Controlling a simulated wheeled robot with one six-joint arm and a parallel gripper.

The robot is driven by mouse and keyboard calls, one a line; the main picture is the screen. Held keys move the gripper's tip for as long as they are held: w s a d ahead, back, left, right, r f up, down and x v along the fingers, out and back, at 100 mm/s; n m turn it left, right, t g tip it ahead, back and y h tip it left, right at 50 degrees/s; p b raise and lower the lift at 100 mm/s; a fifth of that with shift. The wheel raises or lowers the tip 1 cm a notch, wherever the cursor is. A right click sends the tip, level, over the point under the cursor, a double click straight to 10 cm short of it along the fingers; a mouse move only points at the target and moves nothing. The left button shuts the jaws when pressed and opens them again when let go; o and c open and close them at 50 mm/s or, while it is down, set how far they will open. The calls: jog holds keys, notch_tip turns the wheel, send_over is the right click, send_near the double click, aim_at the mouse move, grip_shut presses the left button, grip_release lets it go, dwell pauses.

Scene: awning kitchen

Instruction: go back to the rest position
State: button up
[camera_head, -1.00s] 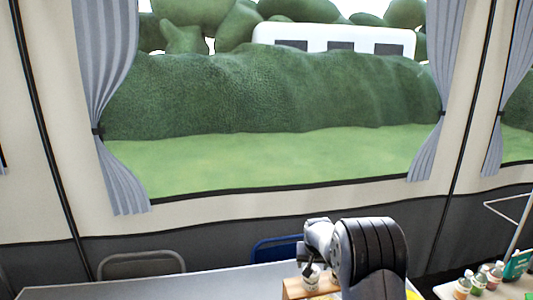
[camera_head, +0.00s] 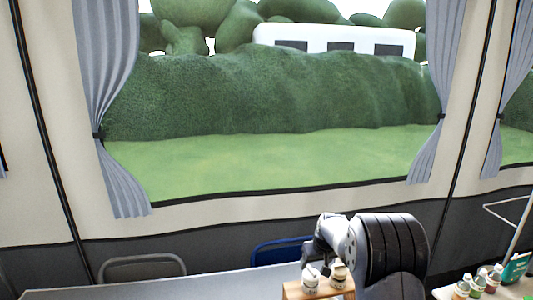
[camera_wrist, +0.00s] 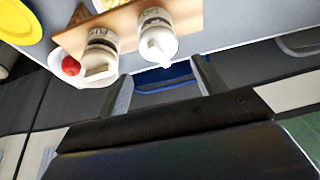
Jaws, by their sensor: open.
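My gripper (camera_wrist: 163,88) is open and empty in the wrist view. Its two fingers stand apart, with the blue chair showing between them. Two white bottles with dark lettering, one (camera_wrist: 156,38) and another (camera_wrist: 100,55), stand on a wooden rack (camera_wrist: 125,22) just beyond the fingers. No bottle is between the fingers. In the head view my arm is at the lower right, beside the rack (camera_head: 321,292) and its bottles; the fingers cannot be made out there.
A table (camera_head: 230,284) spans the bottom. A grey chair (camera_head: 142,267) and a blue chair (camera_head: 283,250) stand behind it. A yellow plate (camera_wrist: 20,22) and a red round thing (camera_wrist: 70,66) in a white bowl lie near the rack. Several small bottles (camera_head: 478,283) stand at the right.

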jog(key=shift+v, duration=0.8)
jog(key=shift+a, duration=0.1)
